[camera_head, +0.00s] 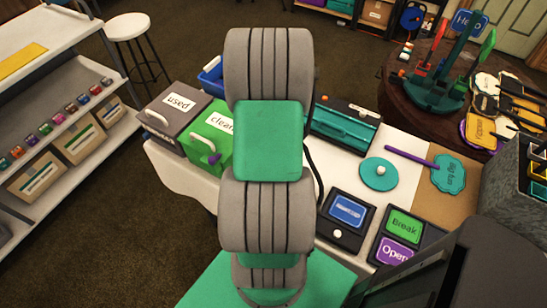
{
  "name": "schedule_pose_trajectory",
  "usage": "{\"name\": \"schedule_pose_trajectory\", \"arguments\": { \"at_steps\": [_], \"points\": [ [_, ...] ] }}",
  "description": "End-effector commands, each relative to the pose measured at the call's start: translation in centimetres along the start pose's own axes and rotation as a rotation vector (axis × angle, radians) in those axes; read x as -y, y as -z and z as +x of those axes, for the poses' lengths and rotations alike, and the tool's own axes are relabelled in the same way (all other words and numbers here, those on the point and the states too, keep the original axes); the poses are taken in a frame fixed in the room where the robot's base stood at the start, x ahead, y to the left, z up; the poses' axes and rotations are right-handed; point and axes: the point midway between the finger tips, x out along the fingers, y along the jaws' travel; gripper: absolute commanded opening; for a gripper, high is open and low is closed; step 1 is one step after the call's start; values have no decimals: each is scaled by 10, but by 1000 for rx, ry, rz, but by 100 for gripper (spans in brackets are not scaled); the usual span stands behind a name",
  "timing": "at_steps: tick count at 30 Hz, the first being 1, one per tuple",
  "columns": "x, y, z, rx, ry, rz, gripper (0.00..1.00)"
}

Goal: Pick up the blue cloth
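I cannot make out a blue cloth for certain. A small blue object (211,77) shows behind the bins, partly cut off by my arm; I cannot tell whether it is cloth or a container. A grey bin labelled "used" (160,128) and a green bin labelled "clean" (201,152) stand side by side at the table's left end, both with pale handles on the front. My grey and green arm covers the middle of the view and hides part of the table. My gripper is not in view.
The white table (345,183) holds a teal box (340,130), a round teal lid (379,174), a teal paddle sign (449,175) and label blocks. A round dark table (392,95) with props stands at right. A shelf (50,140) and white stool (127,26) are left.

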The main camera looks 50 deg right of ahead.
Motion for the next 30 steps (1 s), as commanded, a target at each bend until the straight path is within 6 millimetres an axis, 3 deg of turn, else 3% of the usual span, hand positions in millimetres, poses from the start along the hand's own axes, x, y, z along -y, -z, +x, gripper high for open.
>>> {"name": "schedule_pose_trajectory", "arguments": {
  "at_steps": [4, 27, 30],
  "points": [
    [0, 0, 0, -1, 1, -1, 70],
    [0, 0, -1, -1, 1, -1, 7],
    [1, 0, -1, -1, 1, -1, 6]
  ]
}}
